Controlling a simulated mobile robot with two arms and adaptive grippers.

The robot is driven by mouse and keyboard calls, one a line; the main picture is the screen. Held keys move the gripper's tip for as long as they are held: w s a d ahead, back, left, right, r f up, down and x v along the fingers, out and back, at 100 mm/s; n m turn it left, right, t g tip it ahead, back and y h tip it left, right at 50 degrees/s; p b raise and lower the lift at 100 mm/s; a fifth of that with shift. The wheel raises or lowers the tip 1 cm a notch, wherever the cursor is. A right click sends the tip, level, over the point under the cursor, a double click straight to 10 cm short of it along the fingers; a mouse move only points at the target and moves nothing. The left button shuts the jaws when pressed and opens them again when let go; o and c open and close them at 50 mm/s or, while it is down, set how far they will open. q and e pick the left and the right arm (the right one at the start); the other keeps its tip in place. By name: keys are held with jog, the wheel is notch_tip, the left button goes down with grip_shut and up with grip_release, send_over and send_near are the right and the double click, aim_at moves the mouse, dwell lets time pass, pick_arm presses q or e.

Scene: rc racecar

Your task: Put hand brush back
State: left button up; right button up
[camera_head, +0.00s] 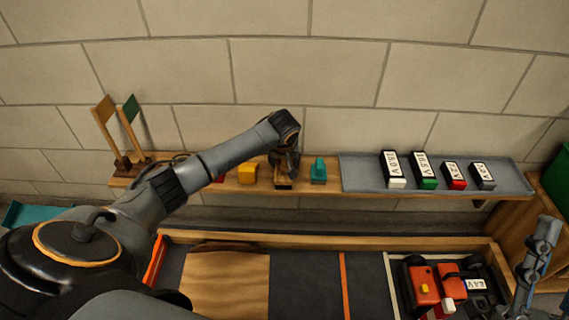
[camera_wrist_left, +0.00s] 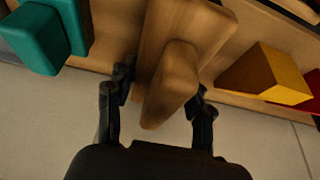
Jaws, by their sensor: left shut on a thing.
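The hand brush (camera_wrist_left: 172,85) is a light brown wooden piece with a rounded handle and a wider block behind it. In the left wrist view its handle lies between the fingers of my left gripper (camera_wrist_left: 160,88), which is shut on it. In the head view the left gripper (camera_head: 285,163) is over the wall shelf (camera_head: 210,187), with a small part of the brush (camera_head: 283,184) showing below it. I cannot tell whether the brush touches the shelf. My right gripper (camera_head: 537,258) is at the lower right edge; its jaws are unclear.
A teal block (camera_head: 318,171) stands close right of the brush; a yellow block (camera_head: 247,173) and a red one (camera_head: 219,179) are left. A grey tray (camera_head: 360,177) holds several batteries. Two flags (camera_head: 105,110) stand at the left. An orange car (camera_head: 425,288) is in the track box below.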

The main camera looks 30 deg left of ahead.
dwell(0.3)
pick_arm(q)
jog(key=o, duration=0.6)
jog(key=shift+f, duration=0.15)
jog(key=o, duration=0.4)
